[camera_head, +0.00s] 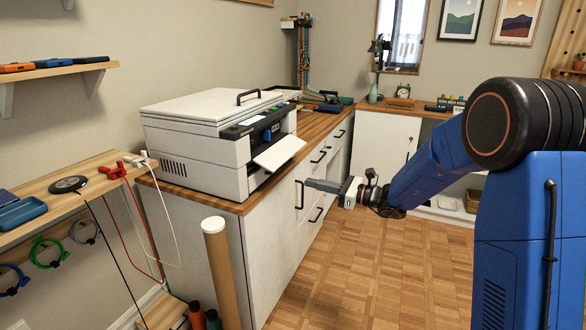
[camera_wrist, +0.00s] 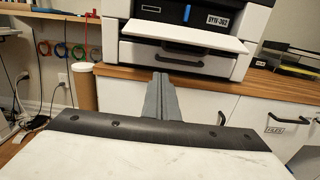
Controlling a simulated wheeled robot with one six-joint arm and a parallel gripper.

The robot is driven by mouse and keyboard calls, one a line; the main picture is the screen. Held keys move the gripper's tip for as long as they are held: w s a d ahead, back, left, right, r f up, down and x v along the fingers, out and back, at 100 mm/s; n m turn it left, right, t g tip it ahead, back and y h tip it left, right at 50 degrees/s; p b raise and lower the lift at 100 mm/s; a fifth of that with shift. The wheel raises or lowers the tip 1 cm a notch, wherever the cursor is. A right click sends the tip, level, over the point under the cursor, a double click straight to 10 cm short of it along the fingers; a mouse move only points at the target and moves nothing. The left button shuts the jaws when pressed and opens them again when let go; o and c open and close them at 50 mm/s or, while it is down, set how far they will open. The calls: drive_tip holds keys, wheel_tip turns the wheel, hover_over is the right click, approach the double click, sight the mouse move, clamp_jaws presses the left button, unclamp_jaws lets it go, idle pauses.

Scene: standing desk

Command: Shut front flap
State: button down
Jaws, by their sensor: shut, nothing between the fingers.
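The printer (camera_head: 205,140) is a white box on the wooden counter, with a dark control strip on its front. Its front flap (camera_head: 279,152) is open and sticks out from the front, roughly level with a slight tilt. In the wrist view the flap (camera_wrist: 188,37) is a white panel across the printer's front, above a dark handle. My gripper (camera_head: 308,184) is shut and empty, in front of the counter and below the flap. In the wrist view my gripper's fingers (camera_wrist: 161,76) point toward the printer, just below the flap's edge, and appear apart from it.
The wooden counter (camera_head: 317,128) runs along the wall above white drawers with black handles. A cardboard tube (camera_head: 222,270) stands at the cabinet's left end. A side shelf (camera_head: 60,195) holds small devices and cables. The floor (camera_head: 360,270) in front is clear.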

sight(281, 155)
drive_tip(key=x, duration=1)
drive_tip(key=r, duration=0.2)
drive_tip(key=d+r, duration=0.1)
drive_tip(key=shift+s+d+r, duration=0.15)
drive_tip(key=shift+s+r, duration=0.1)
drive_tip(key=shift+r, duration=0.15)
drive_tip(key=shift+d, duration=0.1)
